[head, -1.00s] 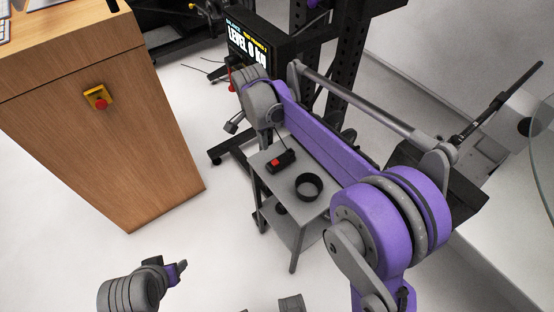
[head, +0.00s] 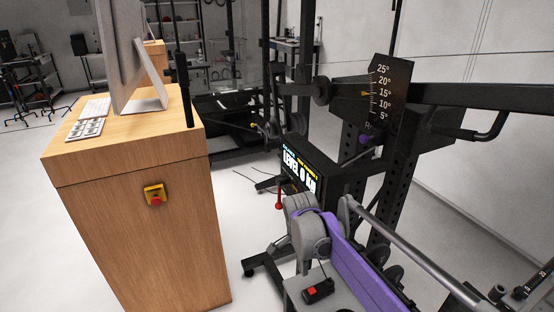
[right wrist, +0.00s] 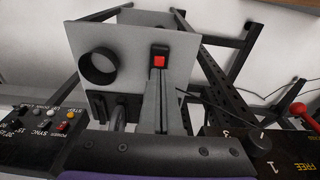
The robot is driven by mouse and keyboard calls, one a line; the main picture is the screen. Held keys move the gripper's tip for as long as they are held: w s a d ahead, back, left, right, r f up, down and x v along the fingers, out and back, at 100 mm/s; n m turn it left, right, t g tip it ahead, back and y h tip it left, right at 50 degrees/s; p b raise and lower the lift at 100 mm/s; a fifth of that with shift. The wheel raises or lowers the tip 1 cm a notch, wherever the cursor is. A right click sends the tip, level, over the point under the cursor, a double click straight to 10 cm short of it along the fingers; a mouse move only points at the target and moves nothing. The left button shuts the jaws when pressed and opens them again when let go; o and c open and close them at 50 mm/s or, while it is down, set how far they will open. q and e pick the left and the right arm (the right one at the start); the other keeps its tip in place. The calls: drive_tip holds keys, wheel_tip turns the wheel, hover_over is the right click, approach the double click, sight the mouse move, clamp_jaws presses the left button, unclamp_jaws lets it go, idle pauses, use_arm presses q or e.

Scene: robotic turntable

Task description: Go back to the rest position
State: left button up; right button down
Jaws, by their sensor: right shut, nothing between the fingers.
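My right arm comes in from the lower right in the head view, with its purple link and grey wrist above the small grey table (head: 296,289). In that view the wrist hides most of my right gripper. The right wrist view shows the gripper's grey fingers (right wrist: 157,85) together, shut and empty. They point toward a black box with a red button (right wrist: 159,60) on the grey table. Whether they touch it I cannot tell. The same box shows in the head view (head: 318,291). My left gripper is out of view.
A wooden cabinet (head: 140,230) with a red stop button (head: 155,195) stands left, carrying a monitor and keyboard. A black rack with a display (head: 299,170) stands behind my right arm. A black ring (right wrist: 98,67) lies on the grey table. Open floor shows at left.

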drive_tip(key=s+d+r+n+t+p, duration=0.1)
drive_tip(key=s+d+r+n, duration=0.15)
drive_tip(key=s, duration=0.35)
drive_tip(key=s+d+r+n+t+p, duration=0.1)
drive_tip(key=s+r+n+p, duration=0.1)
drive_tip(key=s+r+n, duration=0.3)
use_arm(q)
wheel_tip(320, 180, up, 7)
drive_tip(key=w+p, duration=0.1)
drive_tip(key=p, duration=0.1)
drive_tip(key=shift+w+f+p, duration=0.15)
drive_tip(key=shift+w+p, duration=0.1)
drive_tip(key=shift+p, duration=0.05)
use_arm(e)
drive_tip(key=s+d+f+n+t, duration=0.1)
drive_tip(key=s+f+n, duration=0.1)
drive_tip(key=s, duration=0.5)
drive_tip(key=s+d+f+n+t+y, duration=0.1)
drive_tip(key=s+f+n+t, duration=0.1)
drive_tip(key=s+n, duration=0.2)
drive_tip(key=s, duration=0.3)
drive_tip(key=shift+s+d+f, duration=0.25)
drive_tip(key=shift+s+f, duration=0.05)
drive_tip(key=shift+s, duration=0.1)
